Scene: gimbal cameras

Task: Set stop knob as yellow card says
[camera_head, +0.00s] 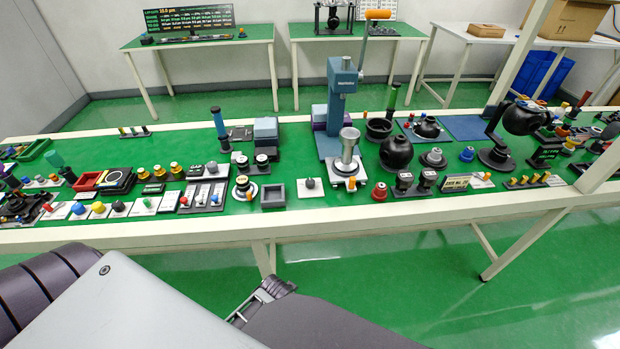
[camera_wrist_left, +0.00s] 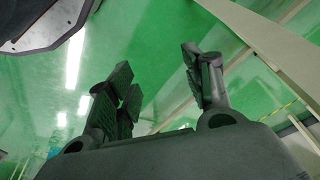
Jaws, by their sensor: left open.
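A grey knob (camera_head: 310,183) sits on a light plate near the middle, and another grey knob (camera_head: 434,156) is further right. I cannot tell which knob is the stop knob. My left gripper (camera_wrist_left: 165,88) is open and empty in the left wrist view, with only the green floor and white bench parts beyond its fingers. It is apart from the bench items. My right gripper is not in view.
The bench is crowded: a blue press (camera_head: 341,105) with an orange-tipped lever, a black ball (camera_head: 397,152), a tilted black lamp-like head (camera_head: 526,117) and several coloured buttons. A white rail (camera_head: 330,216) runs along its front edge. The floor in front is clear.

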